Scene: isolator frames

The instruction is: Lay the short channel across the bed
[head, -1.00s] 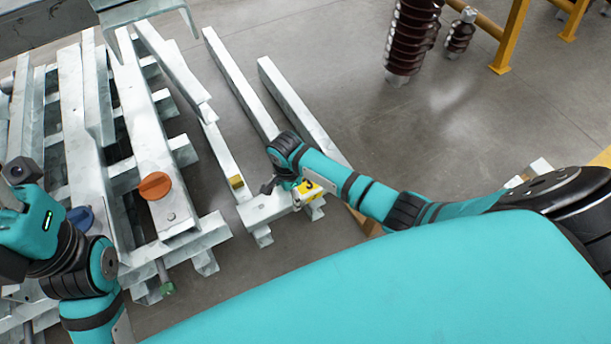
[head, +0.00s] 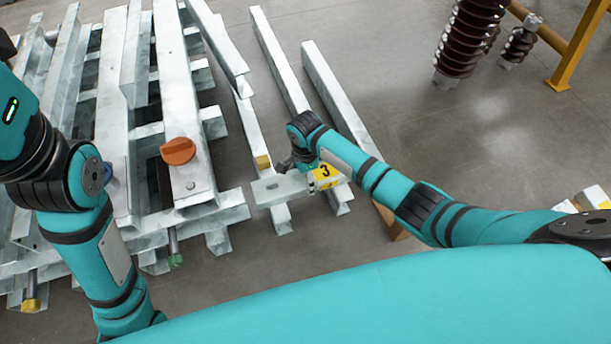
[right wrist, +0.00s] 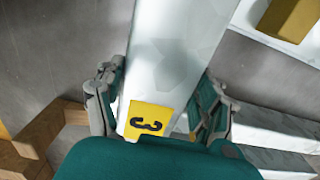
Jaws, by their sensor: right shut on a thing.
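The short channel (head: 268,190) is a pale galvanized piece with a yellow tag marked 3 at its right end. My right gripper (head: 298,163) is shut on it near the tag. In the right wrist view the channel (right wrist: 178,50) runs between the two fingers (right wrist: 160,110), with the tag close to the palm. The channel crosses over the near ends of several long parallel steel rails (head: 283,65). I cannot tell whether it touches them. My left arm comes in at the left edge, and its gripper is outside the picture.
A stack of steel channels (head: 178,85) fills the left side, with an orange knob (head: 178,151) on top. A small yellow block (head: 262,162) sits on a rail near the short channel. Brown insulators (head: 470,40) and a yellow frame (head: 570,60) stand at the back right.

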